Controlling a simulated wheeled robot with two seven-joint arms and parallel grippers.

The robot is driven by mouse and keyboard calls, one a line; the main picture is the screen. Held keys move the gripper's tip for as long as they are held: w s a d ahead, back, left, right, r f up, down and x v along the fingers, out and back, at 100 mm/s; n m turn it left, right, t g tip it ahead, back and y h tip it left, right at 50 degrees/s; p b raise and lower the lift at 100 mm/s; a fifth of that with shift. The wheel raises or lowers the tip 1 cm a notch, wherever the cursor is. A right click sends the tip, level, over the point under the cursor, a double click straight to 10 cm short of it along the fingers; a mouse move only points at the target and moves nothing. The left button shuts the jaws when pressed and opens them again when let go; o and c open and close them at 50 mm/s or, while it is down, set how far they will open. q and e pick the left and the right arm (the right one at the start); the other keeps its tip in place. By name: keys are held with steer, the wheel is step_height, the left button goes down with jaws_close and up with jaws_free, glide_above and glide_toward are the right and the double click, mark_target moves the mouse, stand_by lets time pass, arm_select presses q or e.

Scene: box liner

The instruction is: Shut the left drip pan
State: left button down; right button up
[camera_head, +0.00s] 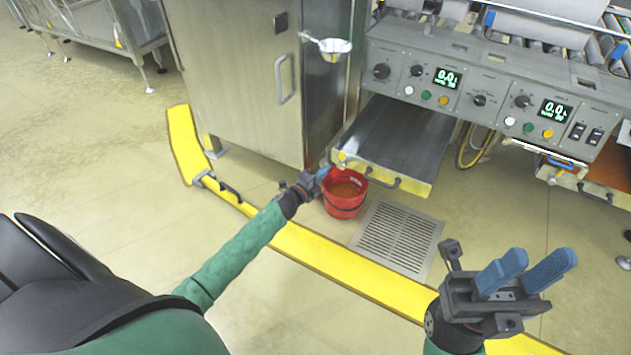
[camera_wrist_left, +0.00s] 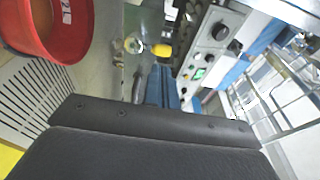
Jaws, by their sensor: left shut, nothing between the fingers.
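The left drip pan (camera_head: 398,136) is a long grey tray with a yellow front edge, pulled out below the left control panel in the head view. My left gripper (camera_head: 322,174) is shut and empty, close to the left end of the pan's front, above the red bucket. Whether it touches the pan cannot be told. Its blue fingers also show together in the left wrist view (camera_wrist_left: 165,84). My right gripper (camera_head: 540,270) is open and empty at the lower right, well apart from the pan.
A red bucket (camera_head: 343,207) stands on the floor below the pan's front left corner. It also shows in the left wrist view (camera_wrist_left: 72,45). A floor grate (camera_head: 398,236) and yellow floor strip (camera_head: 340,262) lie nearby. A steel cabinet (camera_head: 235,85) stands left. Another pan (camera_head: 606,187) is at right.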

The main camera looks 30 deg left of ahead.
arm_select(q)
steer(key=b+x, duration=0.1)
steer(key=x, duration=0.5)
steer(key=shift+w, duration=0.35)
steer(key=shift+w+d, duration=0.1)
steer(key=shift+d, duration=0.05)
